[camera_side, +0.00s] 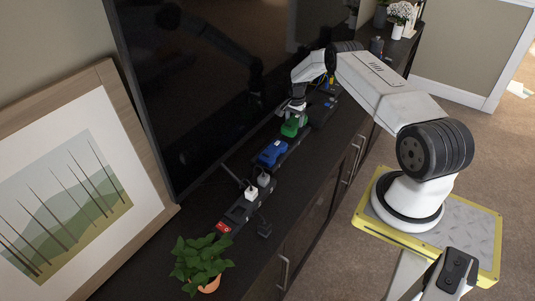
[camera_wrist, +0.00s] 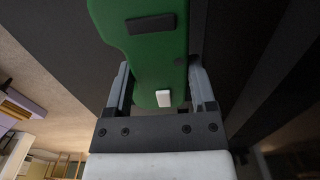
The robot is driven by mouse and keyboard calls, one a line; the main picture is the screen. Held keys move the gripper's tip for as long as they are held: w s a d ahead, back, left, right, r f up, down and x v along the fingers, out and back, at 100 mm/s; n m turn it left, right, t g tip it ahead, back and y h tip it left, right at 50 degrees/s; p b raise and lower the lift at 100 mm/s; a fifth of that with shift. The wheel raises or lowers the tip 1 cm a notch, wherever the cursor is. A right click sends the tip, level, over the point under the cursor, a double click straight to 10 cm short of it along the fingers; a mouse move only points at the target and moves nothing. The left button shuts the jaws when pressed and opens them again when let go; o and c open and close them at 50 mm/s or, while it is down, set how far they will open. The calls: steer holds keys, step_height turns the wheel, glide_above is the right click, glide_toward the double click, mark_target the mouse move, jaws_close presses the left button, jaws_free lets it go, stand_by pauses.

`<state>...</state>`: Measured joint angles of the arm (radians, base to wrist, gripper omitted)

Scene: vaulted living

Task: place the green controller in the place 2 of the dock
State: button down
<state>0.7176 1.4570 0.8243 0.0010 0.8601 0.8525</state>
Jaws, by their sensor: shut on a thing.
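The green controller (camera_side: 290,128) is at my gripper (camera_side: 293,112) in the side view, over the dark cabinet top. In the wrist view the green controller (camera_wrist: 150,58) fills the space between the two fingers of my gripper (camera_wrist: 160,88), which is shut on it. A black patch and a white tab show on its face. The dock (camera_side: 284,147) is a dark low shape beside the blue controller (camera_side: 269,154), hard to tell from the cabinet. I cannot tell whether the green controller touches the dock, or which place it is over.
A power strip (camera_side: 238,212) with a red switch and plugs lies in front of the blue controller. A potted plant (camera_side: 201,260) stands at the near end. A large TV (camera_side: 200,80) rises behind. A framed picture (camera_side: 70,190) leans at left. White flowers (camera_side: 400,12) stand at the far end.

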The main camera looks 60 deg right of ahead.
mark_target(293, 126)
steer(key=shift+w+d+f, duration=0.1)
steer(key=shift+w+f, duration=0.05)
steer(key=shift+w+d+f, duration=0.1)
steer(key=shift+f, duration=1.65)
steer(key=shift+f, duration=0.1)
jaws_free()
steer(key=shift+r, duration=6.1)
